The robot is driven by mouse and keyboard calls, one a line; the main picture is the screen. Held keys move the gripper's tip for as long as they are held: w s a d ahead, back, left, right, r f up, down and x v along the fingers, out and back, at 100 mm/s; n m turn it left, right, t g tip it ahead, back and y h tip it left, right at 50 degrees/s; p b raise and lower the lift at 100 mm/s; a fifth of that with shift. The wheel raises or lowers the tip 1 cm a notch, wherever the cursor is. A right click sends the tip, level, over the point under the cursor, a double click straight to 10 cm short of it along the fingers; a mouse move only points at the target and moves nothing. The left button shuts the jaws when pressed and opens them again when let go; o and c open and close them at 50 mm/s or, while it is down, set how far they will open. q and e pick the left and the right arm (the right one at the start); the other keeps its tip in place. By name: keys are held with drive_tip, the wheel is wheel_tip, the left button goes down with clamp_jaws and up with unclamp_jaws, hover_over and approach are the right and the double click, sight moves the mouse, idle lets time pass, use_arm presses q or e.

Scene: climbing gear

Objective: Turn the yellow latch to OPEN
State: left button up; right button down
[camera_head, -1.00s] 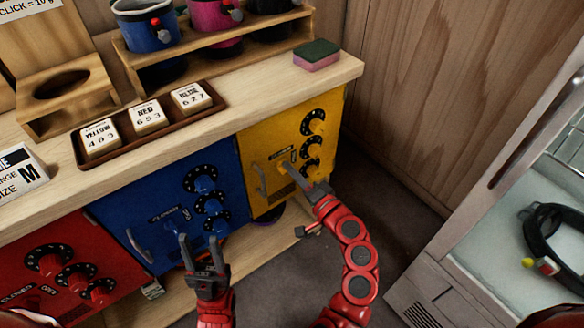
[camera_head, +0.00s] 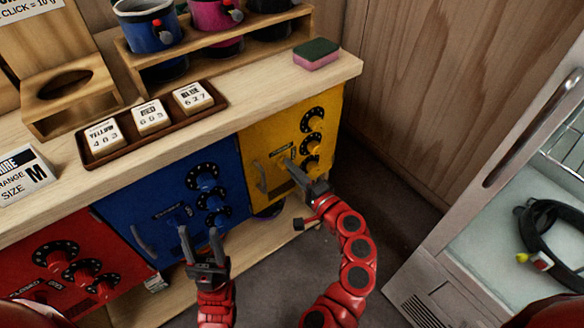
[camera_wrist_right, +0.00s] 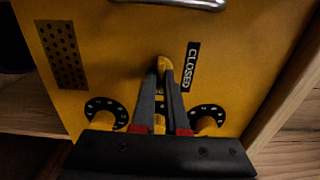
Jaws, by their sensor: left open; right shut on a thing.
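The yellow locker door (camera_head: 258,147) is at the right end of the row under the counter. Its small yellow latch (camera_wrist_right: 164,64) sits beside a black label reading CLOSED (camera_wrist_right: 191,66) in the right wrist view. My right gripper (camera_head: 290,163) reaches the door, and its fingers (camera_wrist_right: 166,85) are shut on the latch. In the head view the fingers mostly hide the latch. My left gripper (camera_head: 199,240) is open and empty, in front of the blue locker door (camera_head: 150,207).
Yellow dials (camera_head: 312,146) run down the door beside the latch, and a metal handle (camera_head: 260,176) is at its left. A tray of code blocks (camera_head: 160,132) and a sponge (camera_head: 317,54) lie on the counter. A glass-fronted cabinet (camera_head: 500,190) stands at right.

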drive_tip(key=c, duration=0.9)
unclamp_jaws()
drive_tip(key=shift+c, duration=0.2)
drive_tip(key=v, duration=1.7)
drive_tip(key=shift+s, duration=0.2)
drive_tip(key=shift+d, duration=0.1)
